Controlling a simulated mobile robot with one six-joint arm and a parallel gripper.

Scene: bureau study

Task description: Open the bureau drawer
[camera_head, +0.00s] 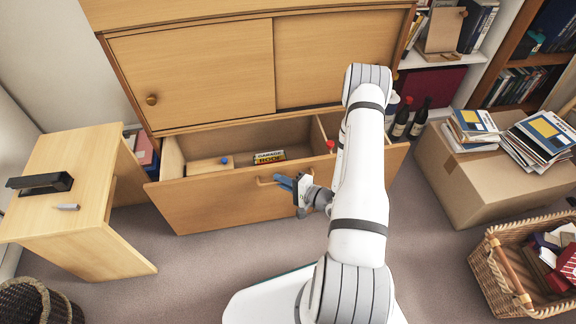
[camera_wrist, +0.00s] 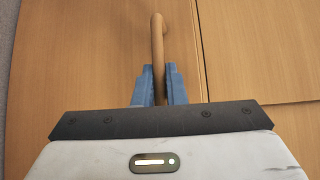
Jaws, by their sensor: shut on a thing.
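The bureau drawer (camera_head: 215,205) is a wide light-wood drawer at the bottom of the bureau (camera_head: 190,75). It stands pulled out, with its inside showing from above. My gripper (camera_head: 283,183) is at the front of the drawer, its blue fingers at the drawer handle (camera_head: 265,180). In the wrist view the curved wooden handle (camera_wrist: 158,45) passes between the two blue fingers of my gripper (camera_wrist: 159,85), which are shut on it. My arm hides part of the drawer's right side.
Inside the drawer lie a small wooden box and a yellow-labelled item (camera_head: 269,157). A small wooden table (camera_head: 75,160) stands at left. A cardboard box (camera_head: 470,175) with books, dark bottles (camera_head: 419,118) and a wicker basket (camera_head: 500,275) are at right. Carpet before the drawer is partly clear.

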